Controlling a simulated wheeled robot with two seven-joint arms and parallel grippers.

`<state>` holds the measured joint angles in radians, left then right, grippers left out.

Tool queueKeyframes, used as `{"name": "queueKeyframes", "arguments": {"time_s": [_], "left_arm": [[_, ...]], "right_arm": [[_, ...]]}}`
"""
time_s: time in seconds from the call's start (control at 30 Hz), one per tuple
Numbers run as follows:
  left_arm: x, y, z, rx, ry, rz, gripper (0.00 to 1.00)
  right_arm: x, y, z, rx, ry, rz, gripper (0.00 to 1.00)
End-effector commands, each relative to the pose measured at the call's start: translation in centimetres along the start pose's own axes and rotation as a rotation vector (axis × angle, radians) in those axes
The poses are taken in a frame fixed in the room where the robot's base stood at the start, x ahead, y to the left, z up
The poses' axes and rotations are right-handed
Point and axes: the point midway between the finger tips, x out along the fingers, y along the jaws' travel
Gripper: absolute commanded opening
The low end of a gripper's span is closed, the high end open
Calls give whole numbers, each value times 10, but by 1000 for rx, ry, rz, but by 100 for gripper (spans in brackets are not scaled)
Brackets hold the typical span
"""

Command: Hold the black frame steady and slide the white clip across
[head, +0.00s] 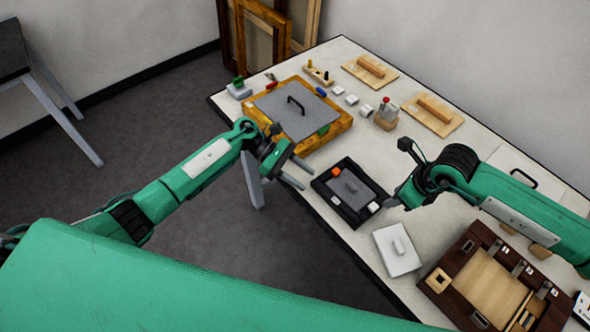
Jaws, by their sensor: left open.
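The black frame (348,214) lies on the table in the middle of the head view. A grey panel (350,188) with a small handle sits inside it. An orange block (336,172) is at its upper left. One white clip-like piece (373,206) is at its right corner and another white piece (335,200) is on its left side; I cannot tell which is the clip. My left gripper (306,176) is open and empty, just left of the frame. My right gripper (389,203) is close to the frame's right corner; its jaws are too unclear to judge.
An orange-brown wooden frame (336,131) with a grey handled panel stands behind. A white handled plate (385,252) lies in front, and a dark wooden tray (437,297) is at the lower right. Small blocks and wooden boards (451,124) line the back. The table's left edge is close to the black frame.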

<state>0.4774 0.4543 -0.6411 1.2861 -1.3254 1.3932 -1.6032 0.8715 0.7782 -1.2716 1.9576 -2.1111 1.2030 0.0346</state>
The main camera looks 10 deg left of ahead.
Motion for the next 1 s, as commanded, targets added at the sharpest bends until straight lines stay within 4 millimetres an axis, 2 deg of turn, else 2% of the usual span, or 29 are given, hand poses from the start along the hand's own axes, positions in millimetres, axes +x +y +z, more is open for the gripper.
{"name": "queueKeyframes", "arguments": {"time_s": [0.3, 0.5, 0.7, 1.0], "left_arm": [[64, 0, 1, -4, -5, 1, 42], [97, 0, 0, -5, -4, 2, 42], [114, 1, 0, -5, -3, 3, 42], [118, 1, 0, -5, -2, 4, 42]], "right_arm": [[0, 0, 0, 0, 0, 0, 36], [0, 0, 0, 0, 0, 0, 36], [0, 0, 0, 0, 0, 0, 36], [0, 0, 0, 0, 0, 0, 36]]}}
